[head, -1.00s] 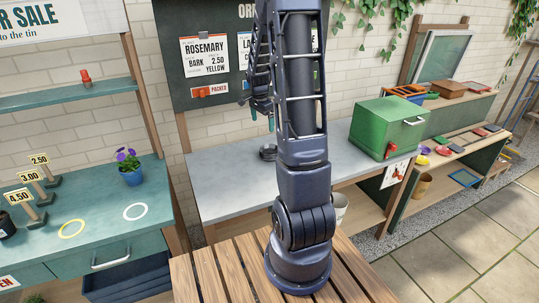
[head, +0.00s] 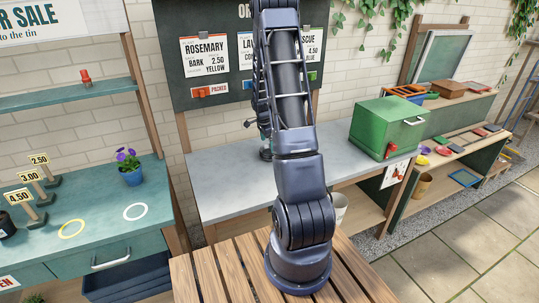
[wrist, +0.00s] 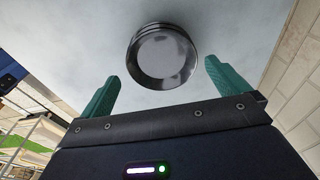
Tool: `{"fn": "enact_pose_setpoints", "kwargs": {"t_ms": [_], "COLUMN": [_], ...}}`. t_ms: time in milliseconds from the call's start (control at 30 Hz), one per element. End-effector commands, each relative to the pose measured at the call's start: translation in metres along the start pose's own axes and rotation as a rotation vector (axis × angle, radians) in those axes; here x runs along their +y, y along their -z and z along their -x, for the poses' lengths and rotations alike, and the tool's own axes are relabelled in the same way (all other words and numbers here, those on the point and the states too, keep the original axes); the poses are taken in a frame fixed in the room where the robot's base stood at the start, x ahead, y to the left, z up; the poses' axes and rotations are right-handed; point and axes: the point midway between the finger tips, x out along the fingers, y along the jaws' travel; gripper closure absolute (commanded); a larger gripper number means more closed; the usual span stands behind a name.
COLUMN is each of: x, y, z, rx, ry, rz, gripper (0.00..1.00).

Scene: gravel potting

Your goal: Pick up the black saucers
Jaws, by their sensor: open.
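The black saucers (wrist: 162,57) show in the wrist view as a round, shiny dark dish shape with a paler grey middle, on the grey bench top. They look nested, but I cannot tell how many there are. My gripper (wrist: 161,72) is open, with one teal finger to the lower left of the saucers and the other to the lower right. Neither finger touches them. In the head view my arm reaches over the grey bench (head: 225,188), and the gripper and saucers there are mostly hidden behind it.
A green box (head: 388,125) with a handle stands on the bench's right end. A teal counter (head: 95,205) to the left holds a potted purple flower (head: 130,168) and price signs. A dark order board (head: 225,90) hangs behind the bench. The bench's left part is clear.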

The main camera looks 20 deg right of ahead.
Motion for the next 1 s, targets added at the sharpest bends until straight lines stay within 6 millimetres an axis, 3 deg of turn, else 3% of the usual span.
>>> {"fn": "enact_pose_setpoints", "kwargs": {"t_ms": [167,500,767,800,1000], "x": [0.000,-0.002,-0.002,-0.002,-0.002], "y": [0.001,0.004,0.004,0.004,0.004], "z": [-0.009,-0.050,-0.055,-0.055,-0.055], "rx": [0.000,-0.001,0.000,0.000,0.000], "ry": [0.001,0.000,0.001,0.001,0.001], "rz": [0.000,0.002,0.001,0.001,0.001], "gripper": [0.00,0.00,0.00,0.02,0.41]}}
